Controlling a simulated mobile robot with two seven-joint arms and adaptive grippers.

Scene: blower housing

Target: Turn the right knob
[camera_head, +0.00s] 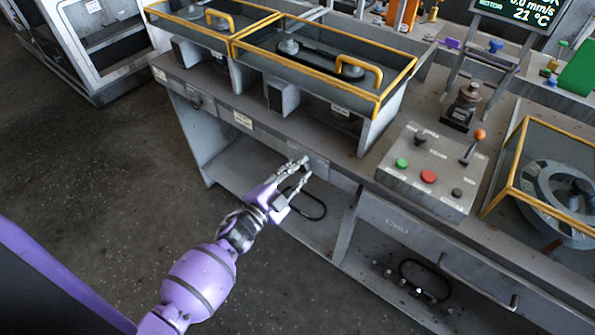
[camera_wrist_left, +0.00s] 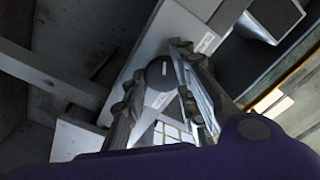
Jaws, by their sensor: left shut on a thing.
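My left gripper (camera_head: 302,169) is at the front face of the grey bench (camera_head: 265,133), below the yellow-framed guard. In the left wrist view, a dark round knob (camera_wrist_left: 159,71) with a light mark lies between the fingers of this gripper (camera_wrist_left: 158,62). The gripper is shut on this knob, the right knob. A second small knob-like part (camera_head: 196,98) sits farther left on the bench front. My right gripper is not in view.
A control box (camera_head: 430,170) with green and red buttons and an orange-tipped lever stands on the bench to the right. Yellow-framed guards (camera_head: 330,62) cover the bench top. A drawer handle (camera_head: 475,283) juts from the front. The floor (camera_head: 110,165) at left is clear.

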